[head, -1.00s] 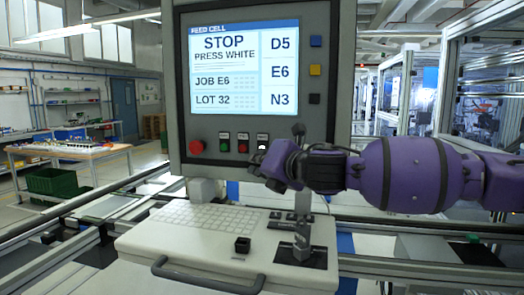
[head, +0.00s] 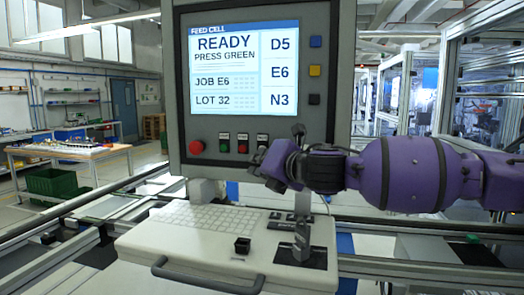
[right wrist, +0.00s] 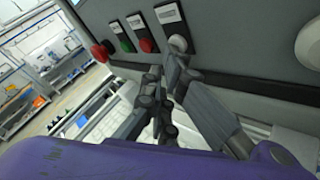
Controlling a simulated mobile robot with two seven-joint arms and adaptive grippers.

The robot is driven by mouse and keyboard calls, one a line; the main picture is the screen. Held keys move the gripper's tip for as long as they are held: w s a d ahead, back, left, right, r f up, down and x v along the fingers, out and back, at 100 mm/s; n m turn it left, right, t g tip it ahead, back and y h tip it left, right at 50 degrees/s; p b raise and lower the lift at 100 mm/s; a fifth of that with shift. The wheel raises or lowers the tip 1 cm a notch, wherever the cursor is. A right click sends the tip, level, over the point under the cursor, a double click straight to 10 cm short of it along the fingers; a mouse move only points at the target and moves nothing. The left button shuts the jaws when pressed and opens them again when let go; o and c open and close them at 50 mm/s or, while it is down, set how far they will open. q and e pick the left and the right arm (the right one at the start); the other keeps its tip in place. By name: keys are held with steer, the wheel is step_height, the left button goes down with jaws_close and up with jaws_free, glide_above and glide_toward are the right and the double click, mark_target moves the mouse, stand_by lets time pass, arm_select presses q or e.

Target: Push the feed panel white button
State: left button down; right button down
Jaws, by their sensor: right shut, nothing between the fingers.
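The feed panel (head: 255,124) has a screen (head: 243,68) reading "READY PRESS GREEN". In the right wrist view the white button (right wrist: 178,43) sits under its label at the right end of the button row. My right gripper (head: 257,160) is shut and empty. Its fingertips (right wrist: 167,62) are right at the white button's lower edge; I cannot tell whether they touch. In the head view the gripper hides most of that button. My left gripper is not in view.
A red mushroom button (head: 197,147), a green button (head: 224,147) and a red button (head: 242,147) sit left of the white one. Below is a console shelf with a keyboard (head: 205,216) and a joystick (head: 301,240). A handle (head: 205,280) runs along its front.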

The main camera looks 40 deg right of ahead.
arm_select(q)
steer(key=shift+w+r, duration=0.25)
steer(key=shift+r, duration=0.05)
arm_select(e)
steer(key=shift+s+a, duration=0.5)
steer(key=shift+a, duration=0.05)
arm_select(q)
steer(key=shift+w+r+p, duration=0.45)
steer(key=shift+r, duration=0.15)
arm_select(e)
steer(key=shift+s+a, duration=1.6)
steer(key=shift+a, duration=0.3)
